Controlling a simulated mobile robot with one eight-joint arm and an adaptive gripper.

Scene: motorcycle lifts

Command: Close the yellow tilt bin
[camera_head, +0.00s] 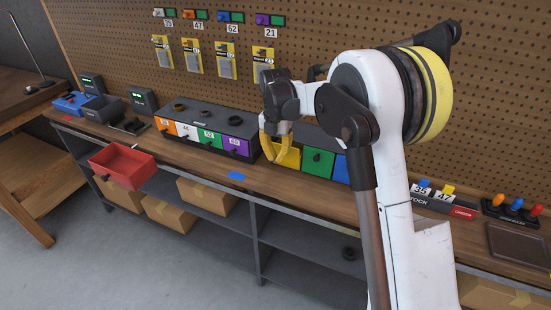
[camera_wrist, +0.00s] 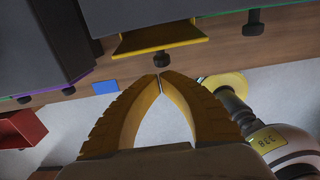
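The yellow tilt bin (camera_head: 290,159) is at the left end of the right-hand grey bin case on the bench, beside a green bin. In the wrist view the yellow bin (camera_wrist: 175,36) juts out from the case and looks tilted open, with a dark knob (camera_wrist: 161,60) on its front. My gripper (camera_head: 271,155) is in front of the yellow bin and hides part of it. In the wrist view my gripper's (camera_wrist: 160,77) yellow fingers meet at their tips, with nothing held. The tips are close to the knob, but I cannot tell whether they touch it.
Green (camera_head: 317,162) and blue (camera_head: 341,169) bins sit to the right. Another case (camera_head: 212,120) with numbered fronts stands to the left. A red bin (camera_head: 122,166) sticks out over the bench's front edge. A blue patch (camera_head: 236,176) lies on the bench.

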